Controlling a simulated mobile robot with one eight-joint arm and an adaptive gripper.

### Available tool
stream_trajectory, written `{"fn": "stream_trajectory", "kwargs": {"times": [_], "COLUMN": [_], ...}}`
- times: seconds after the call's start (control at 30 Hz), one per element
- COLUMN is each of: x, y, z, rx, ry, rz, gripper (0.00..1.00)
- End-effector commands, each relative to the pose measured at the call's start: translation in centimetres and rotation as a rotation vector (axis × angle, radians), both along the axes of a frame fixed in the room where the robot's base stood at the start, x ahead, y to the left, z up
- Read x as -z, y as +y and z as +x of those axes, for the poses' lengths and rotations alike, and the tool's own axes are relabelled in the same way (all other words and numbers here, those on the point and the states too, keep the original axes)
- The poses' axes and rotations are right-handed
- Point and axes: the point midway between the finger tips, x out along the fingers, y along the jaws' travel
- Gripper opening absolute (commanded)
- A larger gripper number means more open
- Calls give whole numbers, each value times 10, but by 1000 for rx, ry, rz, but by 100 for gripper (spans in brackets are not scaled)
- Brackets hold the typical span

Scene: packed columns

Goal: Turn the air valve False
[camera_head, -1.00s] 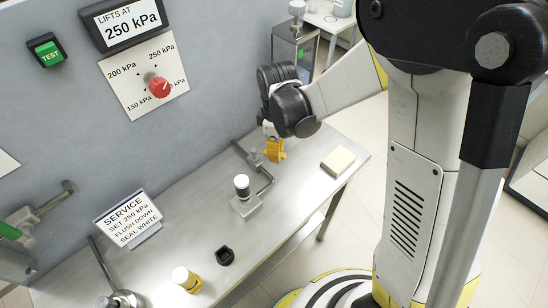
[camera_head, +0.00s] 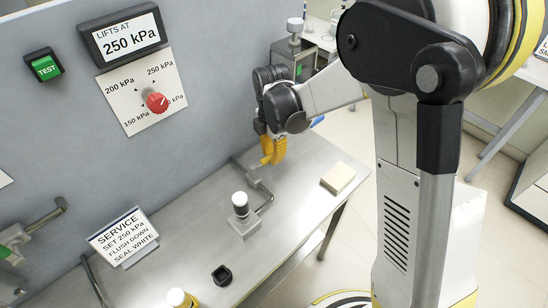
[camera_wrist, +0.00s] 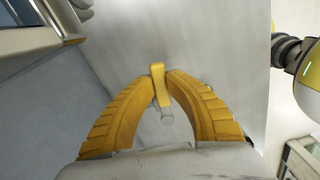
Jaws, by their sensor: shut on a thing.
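The air valve is a small grey fitting (camera_head: 254,174) on the pipe at the back of the grey bench. Its yellow lever (camera_wrist: 158,82) shows in the wrist view, standing up between my two orange-yellow fingers.
A white-capped fitting (camera_head: 240,205) stands on the bench along the pipe. A pale block (camera_head: 338,179) lies near the right edge, and a black cup (camera_head: 222,275) stands in front. A service sign (camera_head: 124,236), red knob (camera_head: 157,102) and 250 kPa display (camera_head: 128,35) are at left.

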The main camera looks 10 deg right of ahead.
Motion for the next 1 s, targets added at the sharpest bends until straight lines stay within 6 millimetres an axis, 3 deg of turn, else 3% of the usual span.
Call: {"fn": "stream_trajectory", "kwargs": {"times": [0.67,0.7,0.77,1.0], "x": [0,0,0,0], "y": [2,2,2,2], "z": [4,4,4,4], "rx": [-63,-63,-63,-63], "ry": [0,0,0,0], "rz": [1,1,1,0], "gripper": [0,22,40,40]}}
